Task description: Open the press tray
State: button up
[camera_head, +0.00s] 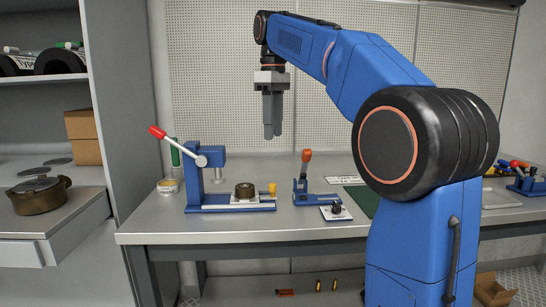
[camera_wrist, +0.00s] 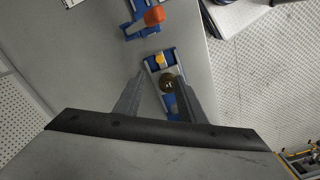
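The blue press (camera_head: 196,175) stands on the bench at the left in the head view, its red-tipped lever (camera_head: 157,132) raised to the upper left. Its low tray (camera_head: 240,203) reaches right along the blue base, with a dark brass round part (camera_head: 245,190) on it and a yellow knob (camera_head: 272,188) at its right end. The wrist view also shows the knob (camera_wrist: 160,59) and the round part (camera_wrist: 169,82). My gripper (camera_head: 272,136) points down, empty, well above the bench near the knob. In the wrist view its fingers (camera_wrist: 158,78) are spread apart.
A blue clamp with an orange handle (camera_head: 306,158) stands right of the press, with a small white plate (camera_head: 336,213) in front. A round tin (camera_head: 168,186) sits left of the press. A pegboard (camera_head: 330,70) backs the bench. The bench front is clear.

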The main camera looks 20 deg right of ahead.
jog(key=n, duration=0.5)
send_near(273, 184)
jog(key=shift+n, duration=0.4)
notch_tip(273, 184, down, 10)
jog(key=shift+f, duration=0.15)
jog(key=shift+w, duration=0.1)
grip_shut()
